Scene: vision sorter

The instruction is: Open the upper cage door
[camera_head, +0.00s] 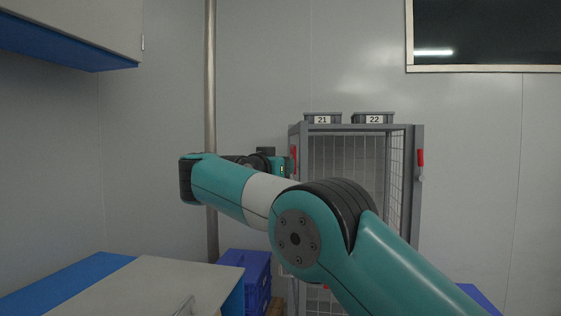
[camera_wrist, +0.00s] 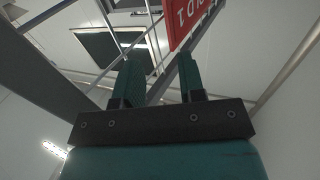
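The grey mesh cage (camera_head: 351,127) stands against the back wall, right of centre in the head view. A narrow upright grey panel with a red handle (camera_head: 420,157) is at its right edge. Another red piece (camera_head: 293,155) shows at its left post, beside my wrist. I cannot tell how far the upper door is open. In the wrist view my gripper (camera_wrist: 160,75) is open, its two dark green fingers apart. A red plate with white lettering (camera_wrist: 185,20) and a grey bar (camera_wrist: 172,75) are beyond the fingers; contact is unclear. My arm hides the cage's lower left.
Two grey bins labelled 21 (camera_head: 323,118) and 22 (camera_head: 373,118) sit on top of the cage. A vertical metal pole (camera_head: 211,100) stands left of it. Blue crates (camera_head: 250,272) are below, beside a table (camera_head: 145,285). A blue-edged cabinet (camera_head: 75,30) hangs upper left.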

